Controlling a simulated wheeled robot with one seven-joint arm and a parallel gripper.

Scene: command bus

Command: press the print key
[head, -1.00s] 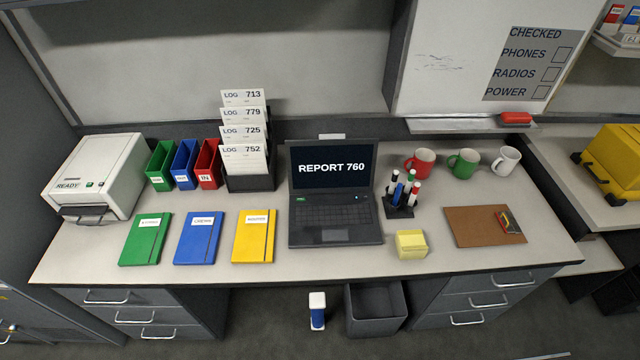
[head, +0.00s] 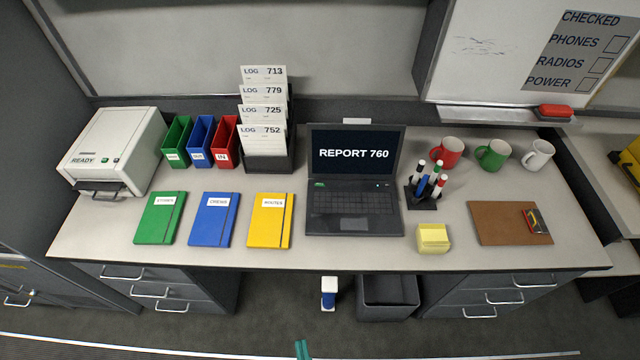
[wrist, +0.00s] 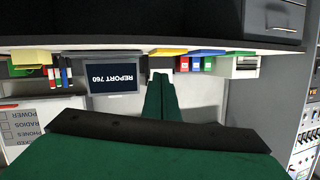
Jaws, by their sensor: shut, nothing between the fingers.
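The open black laptop (head: 354,195) stands mid-desk, its screen reading REPORT 760. A small green key (head: 319,184) sits at the upper left of its keyboard; its lettering is too small to read. The white printer (head: 112,150) at the far left reads READY and has a small green button. My gripper (head: 302,349) shows only as a green tip at the bottom edge of the head view, well short of the desk. In the wrist view, which is upside down, my green fingers (wrist: 161,92) are together and empty, beside the laptop screen (wrist: 113,78).
Green, blue and yellow notebooks (head: 270,220) lie left of the laptop. A log rack (head: 270,163) stands behind them. A pen holder (head: 422,203), sticky notes (head: 433,240), mugs and a clipboard (head: 492,223) are to the right. A bin (head: 389,297) stands under the desk.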

